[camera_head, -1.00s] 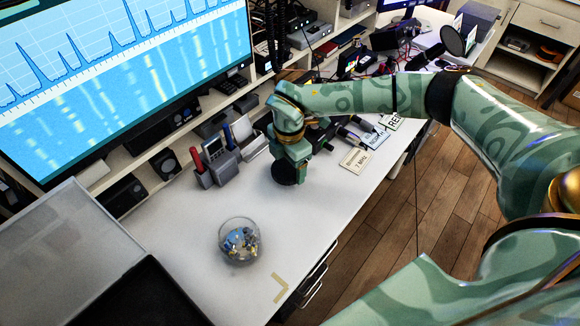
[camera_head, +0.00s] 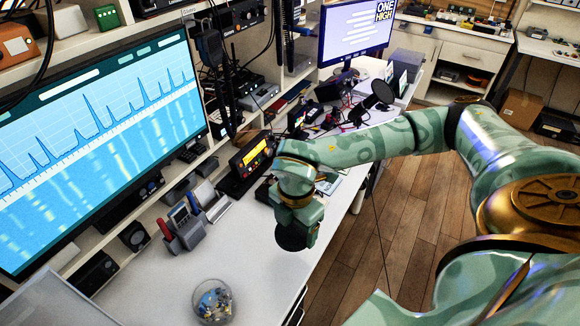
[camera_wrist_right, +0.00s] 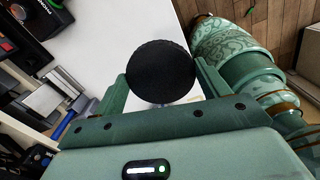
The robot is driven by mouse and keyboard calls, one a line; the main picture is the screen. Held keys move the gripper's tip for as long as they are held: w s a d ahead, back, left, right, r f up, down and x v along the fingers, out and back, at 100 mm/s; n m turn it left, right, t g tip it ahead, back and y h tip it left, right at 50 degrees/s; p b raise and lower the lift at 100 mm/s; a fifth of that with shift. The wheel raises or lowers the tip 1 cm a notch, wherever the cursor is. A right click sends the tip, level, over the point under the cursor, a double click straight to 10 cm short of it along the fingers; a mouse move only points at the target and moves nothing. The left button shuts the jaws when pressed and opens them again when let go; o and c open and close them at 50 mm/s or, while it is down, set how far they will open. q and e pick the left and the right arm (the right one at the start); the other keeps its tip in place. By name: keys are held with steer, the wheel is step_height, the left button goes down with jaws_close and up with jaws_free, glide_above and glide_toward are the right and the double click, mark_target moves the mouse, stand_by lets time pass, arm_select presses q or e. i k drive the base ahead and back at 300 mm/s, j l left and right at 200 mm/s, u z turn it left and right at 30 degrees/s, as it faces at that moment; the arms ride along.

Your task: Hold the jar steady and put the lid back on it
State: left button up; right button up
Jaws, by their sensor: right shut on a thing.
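The jar (camera_head: 213,303) is clear round glass with small mixed parts inside. It stands open on the white bench, low in the head view. The black round lid (camera_head: 291,237) is between the fingers of my right gripper (camera_head: 300,222), to the right of the jar and farther back, apart from it. The right wrist view shows the lid (camera_wrist_right: 160,72) as a ridged dark disc with a green finger on each side of it. My right gripper is shut on the lid; its height above the bench is hard to tell. My left gripper is not in view.
A grey holder (camera_head: 184,234) with pens and a small device stands behind the jar. A radio with a yellow display (camera_head: 252,156) and a large monitor (camera_head: 100,130) line the back. The white bench between jar and lid is clear.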

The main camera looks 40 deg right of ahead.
mark_target(213, 302)
steer(key=k, duration=1)
